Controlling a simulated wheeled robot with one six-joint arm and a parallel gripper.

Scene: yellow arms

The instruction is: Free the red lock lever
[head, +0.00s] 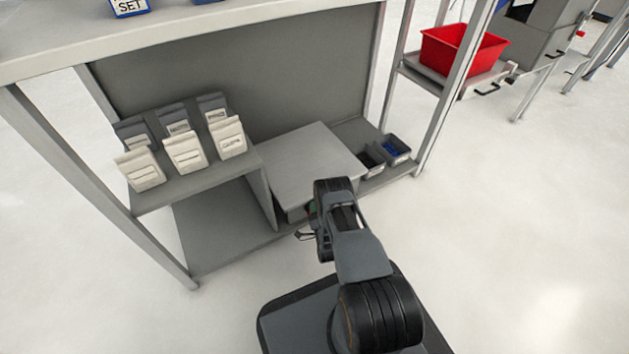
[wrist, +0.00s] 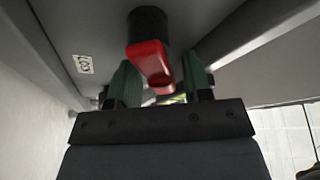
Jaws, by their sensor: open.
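The red lock lever (wrist: 150,65) shows in the wrist view, mounted on a dark round hub (wrist: 147,24) under a grey surface. It hangs toward the camera and tilts slightly to the lower right. My gripper (wrist: 159,86) is open, with one green finger on each side of the lever. I cannot tell whether either finger touches it. In the head view my gripper (head: 306,220) is at the front edge of the grey box-like unit (head: 305,160) on the lower shelf, mostly hidden by my arm. The lever is hidden there.
White packets (head: 185,151) stand on a raised grey shelf to the left. Small dark bins (head: 396,149) sit right of the grey unit. A rack post (head: 455,90) stands at right, with a red bin (head: 462,50) beyond. Open floor lies to the right.

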